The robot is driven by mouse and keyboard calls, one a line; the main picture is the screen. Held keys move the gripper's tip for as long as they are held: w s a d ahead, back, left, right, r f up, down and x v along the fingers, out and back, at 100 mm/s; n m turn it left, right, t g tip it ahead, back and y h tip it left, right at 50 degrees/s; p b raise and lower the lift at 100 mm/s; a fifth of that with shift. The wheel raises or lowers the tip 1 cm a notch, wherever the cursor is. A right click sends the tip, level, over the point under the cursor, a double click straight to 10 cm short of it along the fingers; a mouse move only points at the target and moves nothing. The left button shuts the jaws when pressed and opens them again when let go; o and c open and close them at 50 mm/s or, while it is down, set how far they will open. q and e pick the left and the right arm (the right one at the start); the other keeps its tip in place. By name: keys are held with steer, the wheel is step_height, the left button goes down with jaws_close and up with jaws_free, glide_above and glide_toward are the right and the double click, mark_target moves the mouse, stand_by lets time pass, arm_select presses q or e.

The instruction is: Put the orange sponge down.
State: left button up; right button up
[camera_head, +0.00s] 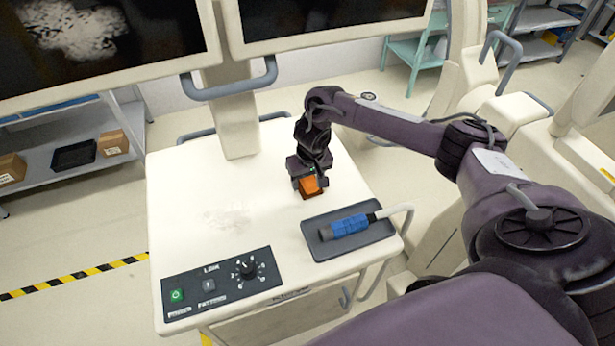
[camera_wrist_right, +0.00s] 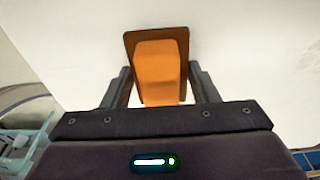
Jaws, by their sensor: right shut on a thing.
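The orange sponge (camera_head: 311,186) is at the right gripper (camera_head: 308,190), over the right part of the white cart top (camera_head: 190,170). In the right wrist view the sponge (camera_wrist_right: 160,65) sits between the two fingers of the right gripper (camera_wrist_right: 162,88), which is shut on it. A darker brown layer shows at its far end. The sponge is at or just above the cart top; I cannot tell whether it touches. My left gripper is not in view.
A dark tray (camera_head: 375,238) with a blue-handled probe (camera_head: 349,225) lies at the cart's front right. A control panel (camera_head: 222,283) is at the front left. A faint smudge (camera_head: 226,217) marks the clear middle. Two monitors (camera_head: 110,45) stand behind.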

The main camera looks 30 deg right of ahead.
mark_target(309, 178)
steer(key=o, duration=0.9)
steer(key=shift+s+a+f, duration=0.1)
steer(key=shift+a+f, duration=0.05)
steer(key=shift+s+d+f, duration=0.1)
steer(key=shift+s+d, duration=0.05)
steer(key=shift+d, duration=0.15)
steer(key=shift+a+b, duration=0.1)
steer(key=shift+b, duration=0.3)
step_height(309, 178, up, 4)
steer(key=shift+f+b, duration=0.1)
steer(key=shift+b, duration=0.65)
steer(key=r+p, duration=0.1)
steer(key=r, duration=0.1)
steer(key=r+p, duration=0.1)
steer(key=r, duration=0.2)
steer(key=shift+s+a, duration=0.1)
steer(key=shift+s, duration=0.1)
